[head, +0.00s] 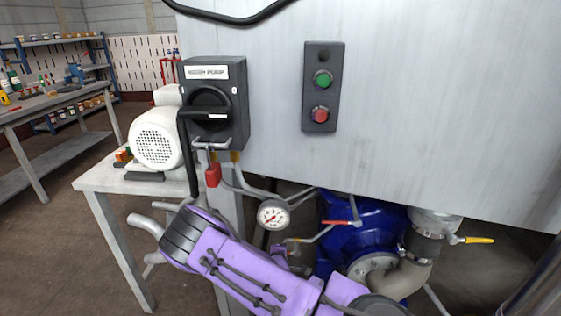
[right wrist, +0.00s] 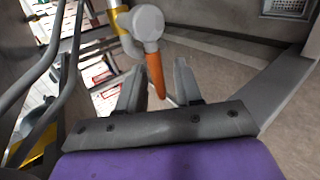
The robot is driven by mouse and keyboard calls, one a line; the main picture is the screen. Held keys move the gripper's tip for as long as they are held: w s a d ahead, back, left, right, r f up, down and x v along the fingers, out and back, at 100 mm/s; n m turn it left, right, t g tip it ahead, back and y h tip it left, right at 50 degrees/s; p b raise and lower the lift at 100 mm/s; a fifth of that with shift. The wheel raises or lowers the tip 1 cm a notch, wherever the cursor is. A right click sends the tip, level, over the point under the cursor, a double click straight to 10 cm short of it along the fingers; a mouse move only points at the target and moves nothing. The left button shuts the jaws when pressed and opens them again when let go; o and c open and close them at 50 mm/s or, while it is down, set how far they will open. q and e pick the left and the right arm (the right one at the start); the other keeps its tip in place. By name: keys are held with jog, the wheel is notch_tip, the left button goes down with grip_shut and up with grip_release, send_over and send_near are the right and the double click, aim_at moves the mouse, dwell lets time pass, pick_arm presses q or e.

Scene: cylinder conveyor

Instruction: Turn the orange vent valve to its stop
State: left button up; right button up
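The orange vent valve handle (right wrist: 155,76) hangs from a grey round valve body (right wrist: 147,24) in the right wrist view. My right gripper (right wrist: 159,66) is open, with a finger on each side of the handle. The handle's lower end lies between the fingers in the picture, with visible gaps on both sides; I cannot tell how deep it sits. In the head view, a small orange lever (head: 293,240) shows beside my purple arm, below the pressure gauge. I cannot make out my right gripper's fingers there. My left gripper is not in view.
A blue pump vessel (head: 365,235), a red-handled valve (head: 338,222), a yellow-handled valve (head: 478,240) and a gauge (head: 273,214) crowd the space below the grey panel (head: 440,110). A black rotary switch (head: 212,103) with a red padlock (head: 212,174) hangs left. Grey pipes (right wrist: 50,60) run close by.

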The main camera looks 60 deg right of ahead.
jog(key=p+v, duration=0.1)
jog(key=v, duration=0.9)
jog(key=shift+a+r, duration=0.2)
jog(key=shift+s, duration=0.15)
